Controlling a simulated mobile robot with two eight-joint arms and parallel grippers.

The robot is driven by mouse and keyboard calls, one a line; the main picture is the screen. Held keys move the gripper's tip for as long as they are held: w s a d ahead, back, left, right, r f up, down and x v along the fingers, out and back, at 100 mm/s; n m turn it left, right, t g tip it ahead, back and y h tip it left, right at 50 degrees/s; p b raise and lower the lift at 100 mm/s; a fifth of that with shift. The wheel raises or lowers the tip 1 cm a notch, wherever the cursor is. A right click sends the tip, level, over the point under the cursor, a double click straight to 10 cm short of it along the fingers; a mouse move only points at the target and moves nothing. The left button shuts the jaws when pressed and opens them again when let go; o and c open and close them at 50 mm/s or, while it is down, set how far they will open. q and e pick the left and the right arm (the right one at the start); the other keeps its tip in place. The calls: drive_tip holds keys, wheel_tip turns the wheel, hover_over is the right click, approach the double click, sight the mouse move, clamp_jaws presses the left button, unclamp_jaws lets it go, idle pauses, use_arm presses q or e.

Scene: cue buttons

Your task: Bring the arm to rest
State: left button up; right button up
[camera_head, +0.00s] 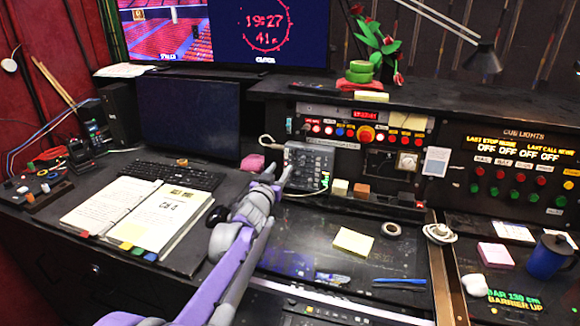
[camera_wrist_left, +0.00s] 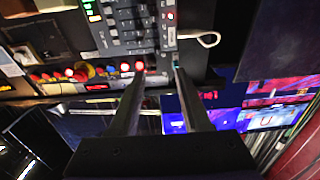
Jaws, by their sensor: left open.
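My left arm (camera_head: 235,245), purple and grey, reaches up from the bottom left over the desk in the head view. My left gripper (camera_head: 277,171) is at its far end, in front of the grey keypad box (camera_head: 309,164). In the left wrist view my gripper (camera_wrist_left: 158,66) has its two dark fingers apart, with nothing between them. The keypad box (camera_wrist_left: 125,25) shows beyond the fingertips there. I cannot tell how far the fingertips are from it. My right gripper is not in view.
The console panel (camera_head: 350,132) with red lights and buttons stands behind. An open binder (camera_head: 135,215) and keyboard (camera_head: 173,172) lie at left. A yellow note pad (camera_head: 353,242), tape roll (camera_head: 391,229) and blue mug (camera_head: 547,258) are at right. The desk right of my forearm is partly bare.

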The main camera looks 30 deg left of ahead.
use_arm(q)
drive_tip(key=s+d+f+m+g+h+p, duration=0.1)
drive_tip(key=s+d+f+g, duration=0.3)
drive_tip(key=s+d, duration=0.4)
drive_tip(key=s+d+f+m+g+h+p, duration=0.1)
drive_tip(key=s+d+f+g+p, duration=0.3)
drive_tip(key=s, duration=1.2)
drive_tip(key=s+d+f+g+h+p, duration=0.2)
drive_tip(key=s+d+f+g, duration=0.2)
drive_tip(key=s+d, duration=0.8)
wheel_tip(320, 180, down, 2)
drive_tip(key=shift+s+d+f+m, duration=0.2)
drive_tip(key=shift+s+d+m, duration=0.15)
drive_tip(key=shift+d+m, duration=0.1)
